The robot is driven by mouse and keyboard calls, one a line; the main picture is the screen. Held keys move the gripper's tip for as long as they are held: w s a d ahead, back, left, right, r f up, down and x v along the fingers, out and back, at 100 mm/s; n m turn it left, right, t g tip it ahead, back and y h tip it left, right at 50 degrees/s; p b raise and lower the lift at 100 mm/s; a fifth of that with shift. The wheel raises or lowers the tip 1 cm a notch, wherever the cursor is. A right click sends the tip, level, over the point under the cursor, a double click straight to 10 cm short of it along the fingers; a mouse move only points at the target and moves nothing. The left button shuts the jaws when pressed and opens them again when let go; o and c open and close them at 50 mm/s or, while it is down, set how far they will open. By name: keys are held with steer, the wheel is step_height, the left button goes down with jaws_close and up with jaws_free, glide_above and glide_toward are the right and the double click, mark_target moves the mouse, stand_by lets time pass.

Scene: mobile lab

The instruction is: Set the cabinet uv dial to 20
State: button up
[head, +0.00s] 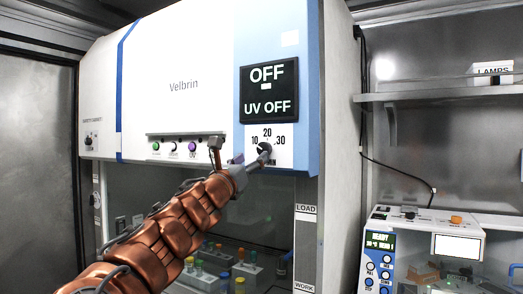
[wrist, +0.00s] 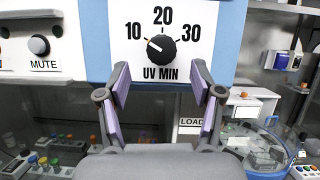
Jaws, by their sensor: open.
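The UV dial is a round black knob (wrist: 161,48) on a white plate marked 10, 20, 30 and "UV MIN". Its pale pointer mark slants up and left, towards the 10. In the head view the knob (head: 265,149) sits low on the cabinet front, below a black display (head: 269,90) reading "OFF" and "UV OFF". My gripper (wrist: 160,84) is open and empty, its two purple-padded fingers spread below and either side of the knob in the wrist view. In the head view my gripper (head: 250,163) is close to the dial and partly covers its plate.
A row of small buttons (head: 174,148) lies left of the dial, and a MUTE button (wrist: 39,45) is near it. Below, racks of colour-capped tubes (head: 212,256) stand inside the cabinet. A bench device (head: 420,250) and a shelf (head: 440,96) are at the right.

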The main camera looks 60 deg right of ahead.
mark_target(262, 149)
steer(key=shift+p+x, duration=0.55)
steer(key=shift+x, duration=2.5)
steer(key=shift+s, duration=0.1)
steer(key=c, duration=1.1)
